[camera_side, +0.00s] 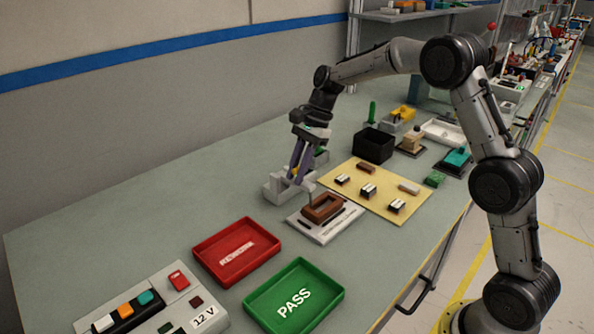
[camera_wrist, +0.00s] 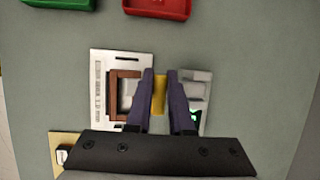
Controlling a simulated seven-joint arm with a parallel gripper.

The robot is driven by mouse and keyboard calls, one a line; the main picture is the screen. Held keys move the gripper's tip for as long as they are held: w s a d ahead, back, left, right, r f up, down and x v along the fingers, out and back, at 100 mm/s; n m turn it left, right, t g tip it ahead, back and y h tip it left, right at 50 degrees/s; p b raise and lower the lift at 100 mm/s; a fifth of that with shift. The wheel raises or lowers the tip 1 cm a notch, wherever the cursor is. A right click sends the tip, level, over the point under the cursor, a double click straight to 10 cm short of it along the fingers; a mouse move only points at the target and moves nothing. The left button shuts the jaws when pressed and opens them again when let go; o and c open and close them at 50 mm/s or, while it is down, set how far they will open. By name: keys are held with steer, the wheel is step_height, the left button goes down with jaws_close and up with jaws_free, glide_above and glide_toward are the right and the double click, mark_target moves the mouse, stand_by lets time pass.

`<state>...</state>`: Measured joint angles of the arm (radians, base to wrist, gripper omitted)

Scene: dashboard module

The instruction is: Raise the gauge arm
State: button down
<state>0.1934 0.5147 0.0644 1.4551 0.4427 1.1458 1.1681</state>
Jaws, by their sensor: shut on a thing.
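My gripper (camera_side: 301,172) reaches down over the grey gauge fixture (camera_side: 273,188), just behind the brown frame. In the wrist view my gripper (camera_wrist: 161,82) has its two purple fingers on either side of a yellow piece (camera_wrist: 158,97), shut on it. The yellow piece looks like the handle of the gauge arm; the fingers hide much of it. The fixture (camera_wrist: 196,84) shows to the right of the fingers in the wrist view. The brown frame (camera_side: 324,209) sits on a pale plate (camera_side: 322,234) in front of the fixture. A thin rod stands over the frame.
A red tray (camera_side: 236,245) and a green PASS tray (camera_side: 294,293) lie in front, near a control box (camera_side: 165,300). A yellow mat (camera_side: 375,193) with several small parts lies to the right. A black bin (camera_side: 373,145) stands behind it. The table is clear at the left.

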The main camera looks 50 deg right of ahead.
steer(key=shift+w+r, duration=0.1)
stand_by(0.6)
steer(key=shift+w+r+m+g, duration=0.15)
steer(key=shift+w+r+g, duration=0.3)
steer(key=shift+g, duration=0.3)
steer(key=shift+w+r+m+g, duration=0.25)
steer(key=shift+w+g, duration=0.3)
steer(key=shift+g, duration=0.25)
steer(key=shift+w+r+m+g, duration=0.1)
steer(key=shift+w+r+g, duration=0.35)
steer(key=shift+g, duration=0.6)
steer(key=c, duration=1.1)
jaws_free()
steer(key=shift+s, duration=0.15)
